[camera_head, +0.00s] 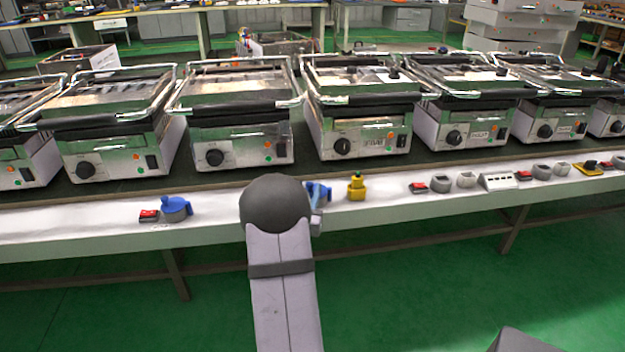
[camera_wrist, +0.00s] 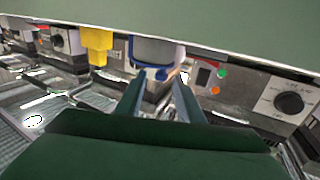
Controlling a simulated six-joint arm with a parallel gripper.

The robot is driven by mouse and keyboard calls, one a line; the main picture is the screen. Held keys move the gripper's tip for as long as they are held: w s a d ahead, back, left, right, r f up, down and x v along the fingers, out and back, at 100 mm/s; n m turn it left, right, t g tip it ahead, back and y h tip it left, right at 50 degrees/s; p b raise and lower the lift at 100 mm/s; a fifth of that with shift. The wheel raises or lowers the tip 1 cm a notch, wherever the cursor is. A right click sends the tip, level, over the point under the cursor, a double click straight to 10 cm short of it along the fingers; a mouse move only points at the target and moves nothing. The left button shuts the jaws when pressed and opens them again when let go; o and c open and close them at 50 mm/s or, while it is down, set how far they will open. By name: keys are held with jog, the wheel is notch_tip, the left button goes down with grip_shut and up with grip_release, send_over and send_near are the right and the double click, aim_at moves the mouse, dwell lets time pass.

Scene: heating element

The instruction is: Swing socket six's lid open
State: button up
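No number is readable on any socket, so I cannot tell which is socket six. A blue socket (camera_head: 320,192) stands on the bench's front ledge, partly hidden behind my arm in the head view. In the wrist view, which looks upside down, this blue and white socket (camera_wrist: 156,52) is just beyond my fingertips. Whether its lid is open or shut is unclear. My gripper (camera_wrist: 158,80) is open, its two fingers apart and pointing at the socket, with nothing seen between them. I cannot tell if they touch it. In the head view it is mostly hidden by my arm.
A yellow plug-like piece (camera_head: 356,187) stands right of the blue socket. Another blue socket (camera_head: 176,208) and a red switch (camera_head: 149,215) sit left. Several switches and grey sockets (camera_head: 440,184) line the ledge rightward. Grills (camera_head: 235,128) with metal handles stand behind.

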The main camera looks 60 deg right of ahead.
jog(key=shift+b+x, duration=0.55)
jog(key=shift+x, duration=3.05)
jog(key=shift+w, duration=0.15)
grip_shut()
